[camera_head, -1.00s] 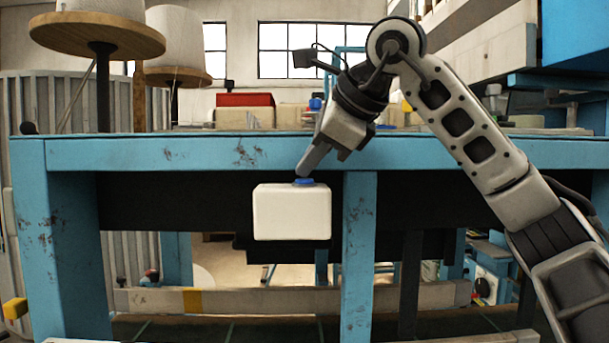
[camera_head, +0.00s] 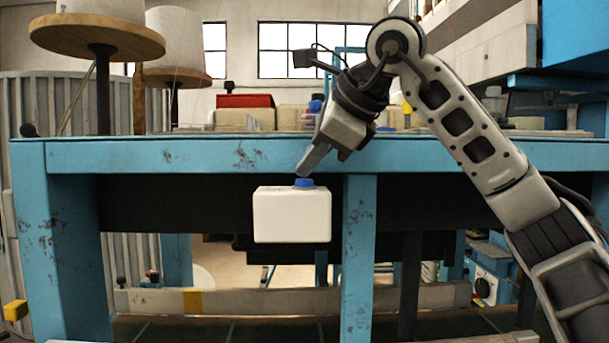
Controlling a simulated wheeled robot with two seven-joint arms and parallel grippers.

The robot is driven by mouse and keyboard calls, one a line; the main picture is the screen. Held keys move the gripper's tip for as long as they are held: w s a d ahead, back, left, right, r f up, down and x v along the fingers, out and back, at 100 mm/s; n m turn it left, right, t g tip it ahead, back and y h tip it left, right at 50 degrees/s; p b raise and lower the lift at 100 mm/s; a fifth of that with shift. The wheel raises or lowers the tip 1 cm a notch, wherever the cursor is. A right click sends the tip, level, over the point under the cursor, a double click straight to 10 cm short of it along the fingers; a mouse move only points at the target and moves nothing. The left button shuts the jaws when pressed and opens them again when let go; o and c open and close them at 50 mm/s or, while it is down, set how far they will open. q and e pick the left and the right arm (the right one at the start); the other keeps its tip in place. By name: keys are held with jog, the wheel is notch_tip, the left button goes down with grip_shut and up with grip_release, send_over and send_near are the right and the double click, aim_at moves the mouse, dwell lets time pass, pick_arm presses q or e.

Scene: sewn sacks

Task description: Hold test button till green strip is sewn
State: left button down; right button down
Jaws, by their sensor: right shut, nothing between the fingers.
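A white box (camera_head: 291,215) hangs under the front beam of a blue frame, with a blue button (camera_head: 304,183) on its top. My right gripper (camera_head: 303,174) is shut and empty, pointing down and left with its fingertips directly over the button. The tips are at or just above the button's top; I cannot tell whether they touch it. No green strip or sewn sack can be made out. My left gripper is not in view.
The blue beam (camera_head: 210,155) and a blue post (camera_head: 358,255) stand close to my right gripper. Big thread cones (camera_head: 104,8) on wooden discs stand at the left. A red-lidded box (camera_head: 245,101) sits behind the beam. A lower rail (camera_head: 290,300) crosses below.

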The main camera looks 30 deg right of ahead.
aim_at(311, 180)
jog(key=shift+r+p, duration=0.55)
jog(key=shift+r, duration=0.15)
jog(key=shift+r, duration=0.1)
notch_tip(311, 180, up, 3)
jog(key=shift+f+p, duration=0.2)
jog(key=shift+p, duration=0.85)
jog(key=shift+r, duration=1.1)
